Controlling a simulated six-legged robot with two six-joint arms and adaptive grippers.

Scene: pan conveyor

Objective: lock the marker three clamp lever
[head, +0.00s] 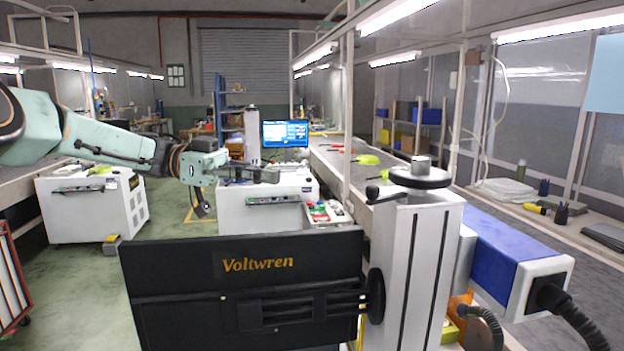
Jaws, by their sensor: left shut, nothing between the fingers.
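The nearest marking machine has a white upright column (414,265), with a black handwheel (420,178) on top and a blue laser head (510,245) to the right. A small black lever-like knob (372,194) sticks out left of the column top. A round black knob (376,296) sits lower on the column's left side. I cannot tell for sure which one is the clamp lever, and no number "three" is readable. My left gripper (275,176) is shut and empty, in the air left of the column and apart from it. My right gripper is out of view.
A black "Voltwren" panel (250,250) stands in front, left of the column. Behind are a white cabinet (270,210) and a button box (327,213). A long bench (590,250) with a pen cup runs along the right. Green floor (80,270) is open at left.

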